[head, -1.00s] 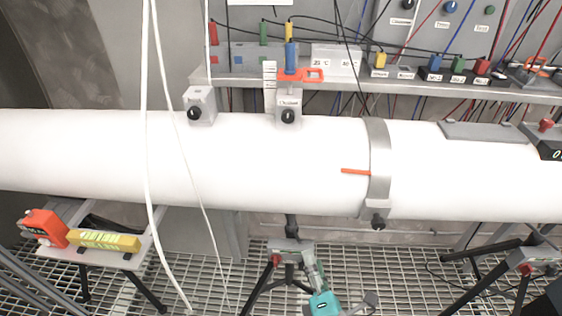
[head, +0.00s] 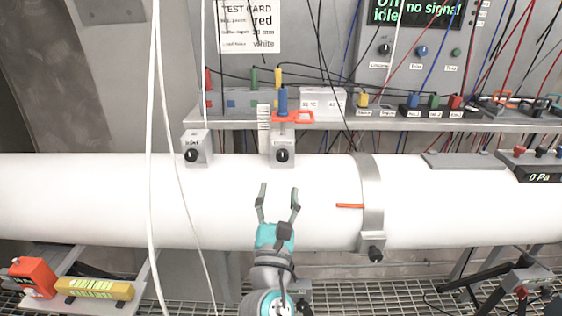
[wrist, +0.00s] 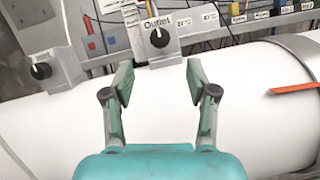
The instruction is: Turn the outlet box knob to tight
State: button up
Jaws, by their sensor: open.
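The outlet box (head: 283,147) is a small grey block on top of the white pipe, with a round black knob (head: 282,155) on its front. In the wrist view the box (wrist: 161,54) carries an "Outlet" label, and its black knob (wrist: 159,37) shows a white pointer mark. My gripper (head: 279,190) is open and empty in front of the pipe, below the outlet box and apart from it. In the wrist view the fingertips (wrist: 158,80) frame the space just below the box. The knob's tight marking cannot be read.
A similar box (head: 196,148) with a black knob stands to the left on the white pipe (head: 90,195). White cables (head: 154,140) hang at left. A metal clamp (head: 373,200) circles the pipe at right.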

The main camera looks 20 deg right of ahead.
aim_at(282, 159)
jog(key=x, duration=0.9)
jog(key=shift+w, duration=0.15)
grip_shut()
